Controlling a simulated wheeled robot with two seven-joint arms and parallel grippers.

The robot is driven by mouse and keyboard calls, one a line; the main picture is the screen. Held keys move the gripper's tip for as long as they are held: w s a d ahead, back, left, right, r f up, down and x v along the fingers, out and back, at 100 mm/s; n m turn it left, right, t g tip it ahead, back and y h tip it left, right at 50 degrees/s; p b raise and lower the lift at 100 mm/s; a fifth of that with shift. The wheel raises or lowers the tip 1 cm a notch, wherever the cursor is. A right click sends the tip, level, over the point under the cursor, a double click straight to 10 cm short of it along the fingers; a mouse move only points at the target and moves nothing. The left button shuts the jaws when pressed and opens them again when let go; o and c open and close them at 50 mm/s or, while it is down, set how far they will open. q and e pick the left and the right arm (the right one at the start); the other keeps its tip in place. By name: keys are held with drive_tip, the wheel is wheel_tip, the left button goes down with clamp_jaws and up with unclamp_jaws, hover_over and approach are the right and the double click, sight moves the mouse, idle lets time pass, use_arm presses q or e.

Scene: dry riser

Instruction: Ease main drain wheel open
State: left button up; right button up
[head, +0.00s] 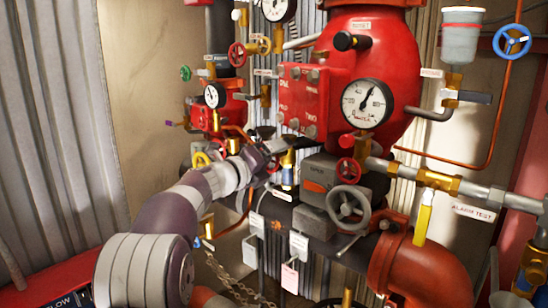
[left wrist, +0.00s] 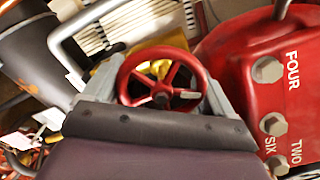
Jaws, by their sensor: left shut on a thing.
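A red spoked handwheel (left wrist: 162,98) stands upright between the two grey fingers of my left gripper in the left wrist view. Yellow-brass parts show behind its spokes. My left gripper (head: 284,146) is shut on this wheel, with a finger at each side of the rim. In the head view my left arm reaches in from the lower left to the pipework left of the big red valve body (head: 375,60). My right gripper is not in view.
A bolted red cover (head: 303,100) with number labels is close to the right of my gripper. A grey handwheel (head: 348,207) and a small red wheel (head: 347,170) are further right. Hanging tags (head: 290,275) and a chain are below. Gauges and small valves crowd above.

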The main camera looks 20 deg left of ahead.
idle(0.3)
use_arm(q)
drive_tip(key=o, duration=0.8)
drive_tip(key=shift+o, duration=0.2)
drive_tip(key=shift+s+a, duration=0.1)
drive_tip(key=b+v, duration=0.6)
drive_tip(key=v, duration=0.6)
drive_tip(key=shift+s, duration=0.25)
drive_tip(key=shift+r, duration=0.1)
